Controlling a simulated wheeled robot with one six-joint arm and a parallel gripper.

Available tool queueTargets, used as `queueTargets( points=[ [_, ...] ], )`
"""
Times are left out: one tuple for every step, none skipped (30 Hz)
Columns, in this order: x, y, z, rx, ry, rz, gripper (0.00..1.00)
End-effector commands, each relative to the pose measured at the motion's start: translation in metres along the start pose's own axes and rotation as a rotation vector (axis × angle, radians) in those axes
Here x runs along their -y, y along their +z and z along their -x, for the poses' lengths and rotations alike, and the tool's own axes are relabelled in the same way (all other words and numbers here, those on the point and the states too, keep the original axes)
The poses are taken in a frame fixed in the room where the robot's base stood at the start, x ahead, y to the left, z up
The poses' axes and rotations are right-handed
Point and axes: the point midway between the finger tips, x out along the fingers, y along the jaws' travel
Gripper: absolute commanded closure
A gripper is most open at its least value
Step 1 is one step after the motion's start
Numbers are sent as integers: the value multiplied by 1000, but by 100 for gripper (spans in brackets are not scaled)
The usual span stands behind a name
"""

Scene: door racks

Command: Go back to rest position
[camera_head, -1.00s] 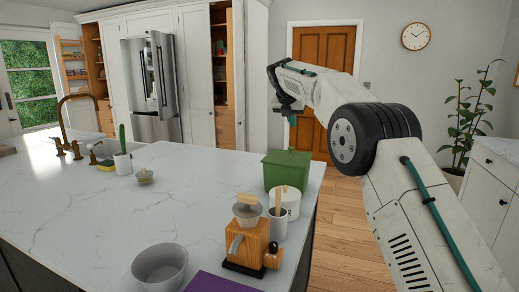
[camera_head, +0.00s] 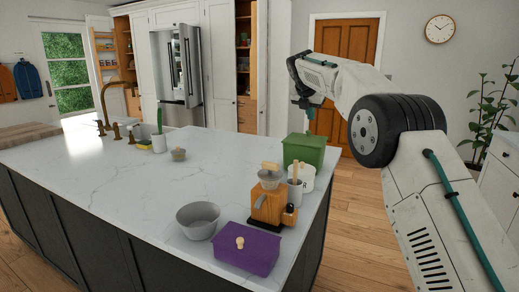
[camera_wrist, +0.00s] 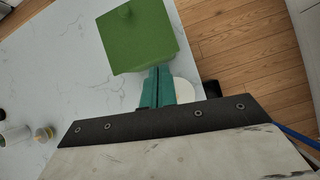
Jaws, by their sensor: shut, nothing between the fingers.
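My gripper (camera_head: 304,109) is raised above the far right end of the island, with my arm folded forward on the right of the head view. In the wrist view the teal fingers of my gripper (camera_wrist: 157,88) are together with nothing between them. Below them are the green box (camera_wrist: 140,38) and part of a white round canister (camera_wrist: 184,90). The green box (camera_head: 304,150) stands on the counter under the gripper in the head view, clearly apart from it.
The marble island (camera_head: 110,185) holds a grey bowl (camera_head: 198,220), a purple box (camera_head: 246,249), a wooden grinder (camera_head: 268,205) and a white canister (camera_head: 307,178). Wooden floor (camera_head: 350,245) is open right of the island. A fridge (camera_head: 176,70) and cabinets stand behind.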

Motion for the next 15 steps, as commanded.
queueTargets(
  points=[
    [4,4,1,2,0,-34,100],
    [5,4,0,1,0,-55,100],
    [6,3,-1,-3,-1,-85,100],
    [6,2,-3,-6,-3,-109,100],
    [6,0,-4,-11,-5,-133,100],
    [6,-3,-8,-19,-9,-167,100],
    [7,-7,-11,-27,-14,-194,100],
    [7,-12,-15,-37,-20,-223,100],
    [8,-18,-21,-51,-29,-263,100],
    [9,-23,-26,-62,-37,-295,100],
    [10,-29,-29,-73,-45,-328,100],
    [12,-36,-33,-87,-57,-376,100],
    [14,-41,-34,-97,-66,-412,100],
    [16,-46,-36,-107,-76,-450,100],
    [20,-54,-36,-121,-91,-506,100]
  ],
)
